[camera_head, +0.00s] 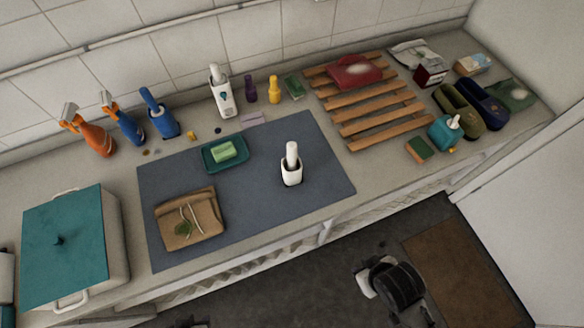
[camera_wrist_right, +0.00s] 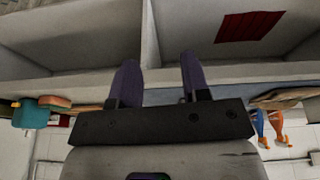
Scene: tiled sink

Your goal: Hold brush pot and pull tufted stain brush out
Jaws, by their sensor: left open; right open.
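The white brush pot (camera_head: 291,177) stands upright on the grey-blue mat (camera_head: 260,205), right of its middle. The tufted stain brush (camera_head: 292,152) is in it, with its white handle sticking up; its tufted end is hidden inside the pot. Only a small dark part of my left gripper (camera_head: 190,322) shows at the bottom edge of the head view, well away from the pot. My right gripper (camera_wrist_right: 157,80) is open and empty in the right wrist view, its two purple-grey fingers apart. Neither gripper touches the pot or brush.
On the mat are a green soap dish (camera_head: 239,161) and a brown wrapped parcel (camera_head: 190,219). A teal-lidded box (camera_head: 65,248) stands left. Bottles line the wall, including an orange spray bottle (camera_head: 97,140). A wooden rack (camera_head: 375,115) lies right. The mat around the pot is clear.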

